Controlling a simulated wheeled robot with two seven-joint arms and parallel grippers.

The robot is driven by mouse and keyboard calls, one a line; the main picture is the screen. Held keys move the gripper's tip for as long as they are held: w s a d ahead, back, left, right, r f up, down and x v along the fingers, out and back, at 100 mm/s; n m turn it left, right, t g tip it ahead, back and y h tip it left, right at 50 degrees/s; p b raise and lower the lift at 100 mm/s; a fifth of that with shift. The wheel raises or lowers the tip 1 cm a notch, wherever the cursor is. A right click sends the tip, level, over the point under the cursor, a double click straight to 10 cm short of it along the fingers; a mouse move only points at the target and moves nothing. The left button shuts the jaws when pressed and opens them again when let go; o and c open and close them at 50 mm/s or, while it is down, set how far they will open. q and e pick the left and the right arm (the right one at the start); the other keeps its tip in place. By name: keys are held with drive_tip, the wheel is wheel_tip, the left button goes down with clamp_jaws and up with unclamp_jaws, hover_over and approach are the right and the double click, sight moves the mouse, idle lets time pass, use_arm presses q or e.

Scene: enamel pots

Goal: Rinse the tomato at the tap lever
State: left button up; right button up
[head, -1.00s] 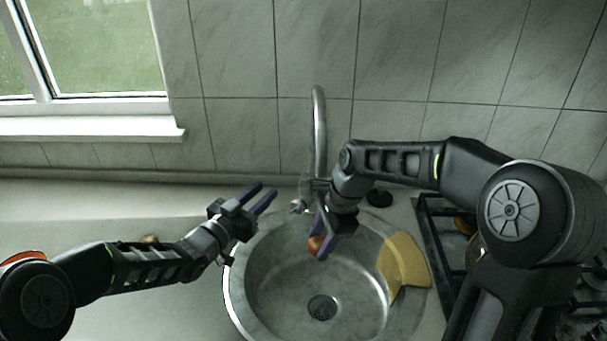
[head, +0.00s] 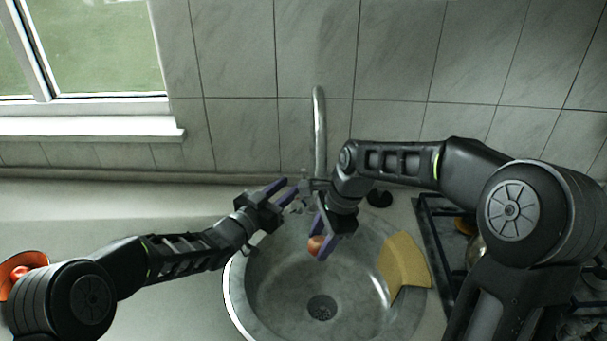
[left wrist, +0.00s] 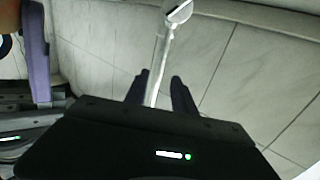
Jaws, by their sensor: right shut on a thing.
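The tomato (head: 314,245) is a small orange-red round thing held above the sink, partly hidden by purple fingers. My right gripper (head: 321,240) is shut on it. The tap (head: 319,130) is a tall curved metal spout behind the sink. The tap lever (head: 297,206) is small at its foot, partly hidden by my left gripper. My left gripper (head: 293,187) is open, with its fingers at the tap. In the left wrist view its fingers (left wrist: 159,84) stand apart with a pale metal tap part (left wrist: 163,50) visible between them; I cannot tell whether they touch it.
The round metal sink (head: 270,300) is empty below the tomato. A yellow cloth (head: 404,262) hangs over its right rim. A stove (head: 450,235) with dark grates stands at the right. An orange bowl (head: 34,258) with something red inside is at the far left, partly hidden.

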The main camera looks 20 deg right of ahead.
sight(304, 174)
use_arm(q)
drive_tip(key=x, duration=0.7)
drive_tip(key=shift+d, duration=0.1)
drive_tip(key=shift+c, duration=0.4)
clamp_jaws()
idle(0.9)
